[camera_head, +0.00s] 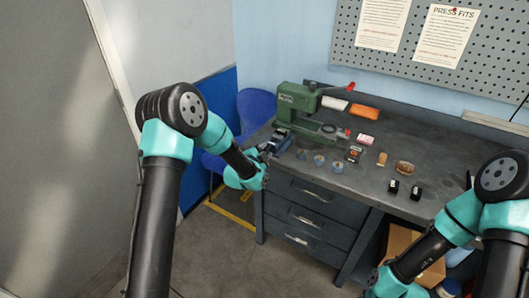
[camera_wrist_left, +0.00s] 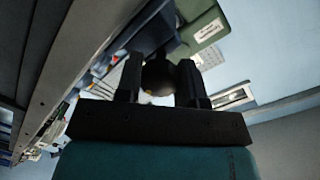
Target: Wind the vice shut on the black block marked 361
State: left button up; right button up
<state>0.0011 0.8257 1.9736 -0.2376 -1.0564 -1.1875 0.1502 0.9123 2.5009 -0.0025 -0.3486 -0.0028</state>
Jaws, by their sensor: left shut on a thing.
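The small vice (camera_head: 280,140) sits at the bench's left front corner, beside the green press. My left gripper (camera_head: 264,155) is at the vice's front end, by the bench edge. In the left wrist view its two fingers (camera_wrist_left: 160,82) are shut on a dark rounded part (camera_wrist_left: 158,76), which looks like the vice's handle. Two small black blocks, a left one (camera_head: 393,187) and a right one (camera_head: 416,192), stand apart at the right front of the bench with pale marks too small to read. I cannot tell what is between the vice jaws. My right gripper (camera_head: 385,286) is low at the bottom edge, its fingers not clear.
The green press (camera_head: 296,102) with a red-tipped lever stands behind the vice. Several blue-topped round parts (camera_head: 319,160) line the front edge. A wooden piece (camera_head: 382,159) and a round brown dish (camera_head: 404,167) lie further right. The bench's back right is clear.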

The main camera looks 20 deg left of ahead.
pick_arm(q)
jog(key=shift+m, duration=0.3)
jog(key=o, duration=0.9)
jog(key=v, duration=1.7)
jog(key=shift+s, duration=0.25)
jog(key=s+d+f+n+g, duration=0.1)
jog(key=s+f+n+g, duration=0.4)
jog(key=s+f, duration=0.2)
jog(key=s+d+f+n+g, duration=0.1)
jog(key=s+f+n+g, duration=0.4)
jog(key=s+f, duration=0.2)
jog(key=s+d+f+n+g, duration=0.1)
jog(key=s+f+n+g, duration=0.4)
jog(key=f, duration=0.6)
jog(key=shift+s+d+n, duration=0.15)
jog(key=shift+s+n, duration=0.1)
jog(key=shift+s, duration=0.45)
jog(key=shift+s+d+n, duration=0.1)
jog(key=shift+s+n, duration=0.15)
jog(key=shift+s, duration=0.45)
